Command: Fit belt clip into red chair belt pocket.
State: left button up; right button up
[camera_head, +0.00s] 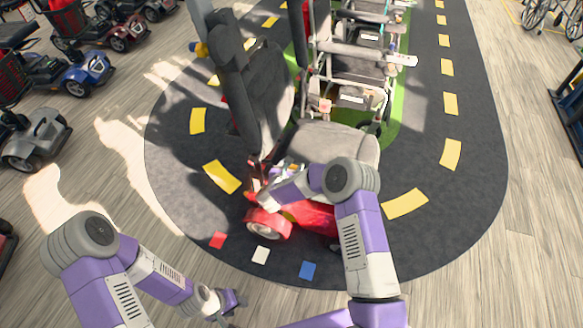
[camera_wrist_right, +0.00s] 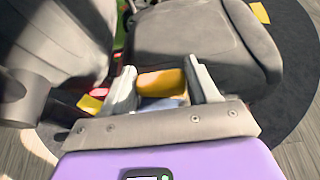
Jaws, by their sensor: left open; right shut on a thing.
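The red chair is a scooter with a red base (camera_head: 310,215), a grey seat (camera_head: 330,142) and a tilted dark backrest (camera_head: 268,95). Its seat (camera_wrist_right: 195,40) fills the top of the right wrist view. My right gripper (camera_head: 272,188) is low beside the seat, near the backrest's foot. In the wrist view its fingers (camera_wrist_right: 163,78) are on both sides of an orange-yellow piece (camera_wrist_right: 162,84), seemingly the belt clip. I cannot make out the belt pocket; my arm and gripper cover part of that side. My left gripper (camera_head: 232,301) is open and empty, low over the floor.
Several scooters (camera_head: 85,70) line the left. The mat right of the chair (camera_head: 450,200) is clear.

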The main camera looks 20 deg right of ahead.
jog(key=shift+b, duration=0.4)
dwell(0.5)
jog(key=shift+f, duration=0.2)
dwell(0.3)
jog(key=shift+f, duration=2.25)
jog(key=shift+f, duration=0.3)
jog(key=o, duration=1.2)
jog(key=p+v, duration=0.2)
jog(key=v, duration=0.5)
jog(key=shift+s+a+r, duration=0.15)
jog(key=shift+s, duration=0.1)
